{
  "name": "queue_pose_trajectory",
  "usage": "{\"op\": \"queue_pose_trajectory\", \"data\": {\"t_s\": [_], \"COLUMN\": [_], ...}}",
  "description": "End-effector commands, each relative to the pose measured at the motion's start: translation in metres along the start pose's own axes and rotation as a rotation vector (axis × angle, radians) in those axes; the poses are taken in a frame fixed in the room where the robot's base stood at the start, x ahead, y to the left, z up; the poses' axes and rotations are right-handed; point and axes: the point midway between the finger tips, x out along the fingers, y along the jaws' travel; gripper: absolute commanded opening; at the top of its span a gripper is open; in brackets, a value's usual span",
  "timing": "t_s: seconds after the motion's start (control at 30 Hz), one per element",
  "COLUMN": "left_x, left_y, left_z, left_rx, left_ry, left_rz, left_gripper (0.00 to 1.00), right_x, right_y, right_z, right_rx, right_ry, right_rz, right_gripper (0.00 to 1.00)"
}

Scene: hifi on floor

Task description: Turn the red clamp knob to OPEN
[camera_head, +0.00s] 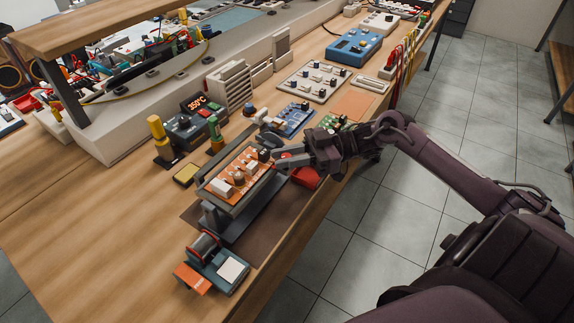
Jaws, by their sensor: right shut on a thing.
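The red clamp knob (284,155) shows as a small red spot at the right end of the board holder (222,212). The holder carries an orange circuit board (232,183) with several parts on it. My right gripper (281,159) reaches in from the right, its fingers around the knob and shut on it. The fingers hide most of the knob, and no OPEN mark or knob angle can be read. My left gripper is not in view.
A red bin (305,177) sits just below my right gripper, near the bench edge. A solder spool stand (216,264) is in front. A station reading 350°C (193,118) and green and blue boards (295,118) stand behind. The bench's left part is clear.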

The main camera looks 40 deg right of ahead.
Motion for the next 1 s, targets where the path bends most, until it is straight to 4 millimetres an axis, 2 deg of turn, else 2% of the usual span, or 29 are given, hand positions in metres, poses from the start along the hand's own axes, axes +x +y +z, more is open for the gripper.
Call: {"op": "queue_pose_trajectory", "data": {"t_s": [0.1,0.5,0.53,0.67,1.0], "left_x": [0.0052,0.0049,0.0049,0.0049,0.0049], "left_y": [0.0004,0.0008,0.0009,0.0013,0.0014], "left_z": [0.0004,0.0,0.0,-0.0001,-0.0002], "left_rx": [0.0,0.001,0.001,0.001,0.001], "left_ry": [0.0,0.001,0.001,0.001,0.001], "left_rz": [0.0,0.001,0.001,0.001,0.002], "left_gripper": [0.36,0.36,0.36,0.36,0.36], "right_x": [-0.0002,-0.0002,-0.0002,-0.0003,-0.0004], "right_y": [-0.0002,-0.0005,-0.0005,-0.0004,-0.0002], "right_z": [0.0006,-0.0005,-0.0005,-0.0005,-0.0003], "right_rx": [0.0,0.001,0.001,0.001,0.0], "right_ry": [-0.001,-0.001,-0.001,-0.001,-0.002], "right_rz": [-0.015,-0.018,-0.018,-0.018,-0.017], "right_gripper": [0.0,0.0,0.24,0.41,0.41]}}
